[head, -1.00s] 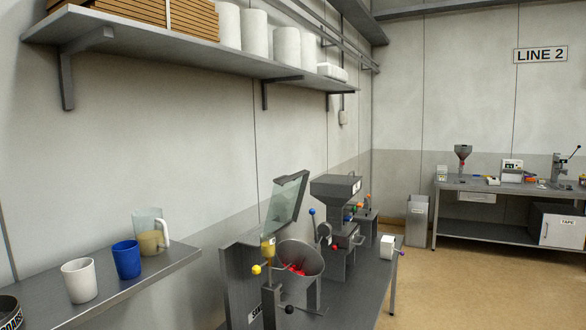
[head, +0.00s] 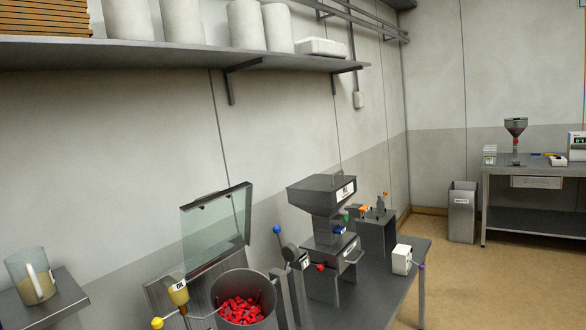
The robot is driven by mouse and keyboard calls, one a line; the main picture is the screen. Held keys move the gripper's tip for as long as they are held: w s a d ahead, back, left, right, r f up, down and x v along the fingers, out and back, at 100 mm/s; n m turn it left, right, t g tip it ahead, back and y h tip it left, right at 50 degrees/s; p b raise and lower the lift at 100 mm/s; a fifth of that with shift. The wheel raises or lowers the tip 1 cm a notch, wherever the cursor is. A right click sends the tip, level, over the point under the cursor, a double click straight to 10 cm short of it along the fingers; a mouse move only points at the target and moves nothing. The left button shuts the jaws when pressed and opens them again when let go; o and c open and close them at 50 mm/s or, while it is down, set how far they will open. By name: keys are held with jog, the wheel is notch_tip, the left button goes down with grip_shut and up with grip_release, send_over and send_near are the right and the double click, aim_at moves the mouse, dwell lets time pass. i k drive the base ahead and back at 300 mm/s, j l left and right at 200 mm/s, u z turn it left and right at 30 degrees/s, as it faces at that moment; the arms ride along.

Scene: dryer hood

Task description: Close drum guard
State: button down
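The drum guard (head: 217,226) is a clear panel with a dark frame on its right side. It stands raised and tilted back above and behind the drum, so it is open. The drum (head: 247,284) is a grey metal bowl with red pieces (head: 241,309) inside, at the bottom of the view. A yellow knob (head: 157,323) and a yellow-topped part (head: 178,294) are at the drum's left. My gripper is not in view.
A hopper machine (head: 322,205) with a blue-knobbed lever (head: 276,229) stands right of the drum. A white box (head: 401,259) sits at the bench's right edge. A wall shelf (head: 180,55) hangs above. A jug (head: 31,275) stands at lower left.

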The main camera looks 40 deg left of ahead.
aim_at(199, 203)
jog(key=i, duration=0.8)
jog(key=i+l+u, duration=0.1)
jog(key=i, duration=0.7)
jog(key=i+u, duration=0.6)
jog(key=u, duration=0.15)
jog(key=i+l+u, duration=0.1)
jog(key=i+u, duration=0.25)
jog(key=i+j+u, duration=0.1)
jog(key=i+u, duration=0.6)
jog(key=u, duration=0.15)
